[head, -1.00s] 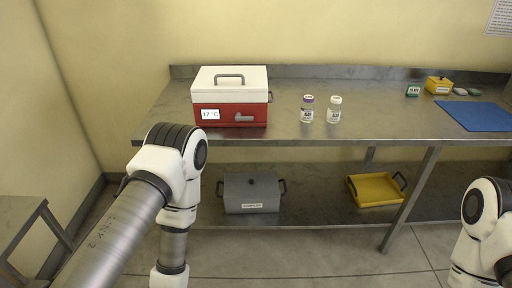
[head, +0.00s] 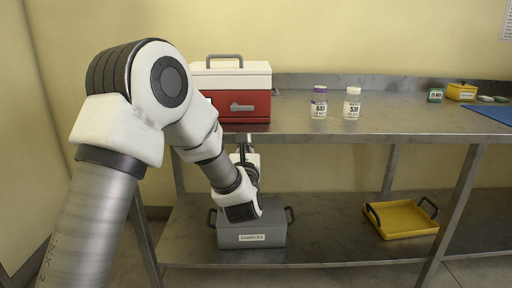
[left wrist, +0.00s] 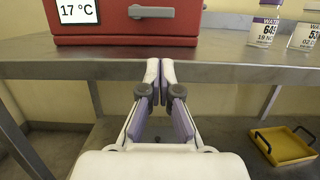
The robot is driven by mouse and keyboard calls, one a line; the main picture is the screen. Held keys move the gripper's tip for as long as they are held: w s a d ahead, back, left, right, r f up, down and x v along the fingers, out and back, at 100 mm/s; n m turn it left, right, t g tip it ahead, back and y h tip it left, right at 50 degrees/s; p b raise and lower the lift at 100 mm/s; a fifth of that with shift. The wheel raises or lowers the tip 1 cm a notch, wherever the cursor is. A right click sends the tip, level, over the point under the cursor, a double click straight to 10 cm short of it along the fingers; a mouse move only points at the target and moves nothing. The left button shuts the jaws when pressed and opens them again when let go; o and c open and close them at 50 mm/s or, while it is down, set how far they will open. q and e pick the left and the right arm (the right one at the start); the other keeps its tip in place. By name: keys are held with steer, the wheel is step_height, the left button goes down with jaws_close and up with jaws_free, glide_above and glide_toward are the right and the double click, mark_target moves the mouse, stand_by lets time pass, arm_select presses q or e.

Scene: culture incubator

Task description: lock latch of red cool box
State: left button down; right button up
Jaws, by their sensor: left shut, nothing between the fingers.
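The red cool box (head: 240,103) with a white lid (head: 245,75) stands on the upper metal table, its lid down. Its grey latch handle (head: 242,107) lies about level on the red front; the latch also shows in the left wrist view (left wrist: 151,12). My left gripper (left wrist: 160,62) is shut and empty. It is in front of the table edge, below the cool box and its latch, apart from both. In the head view my left gripper (head: 243,141) is small and partly hidden by my arm, which also covers the box's left side. My right gripper is out of view.
Two labelled bottles, one purple-capped (head: 319,103) and one white-capped (head: 352,103), stand right of the box. The table's front edge (left wrist: 235,70) lies close to my gripper. A grey lidded box (head: 252,236) and a yellow tray (head: 402,219) are on the lower shelf.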

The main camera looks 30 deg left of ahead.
mark_target(246, 129)
arm_select(q)
steer(key=shift+s+r, duration=0.15)
steer(key=shift+r, duration=0.2)
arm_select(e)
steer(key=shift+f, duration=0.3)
arm_select(q)
steer(key=x, duration=1)
steer(key=shift+r, duration=0.1)
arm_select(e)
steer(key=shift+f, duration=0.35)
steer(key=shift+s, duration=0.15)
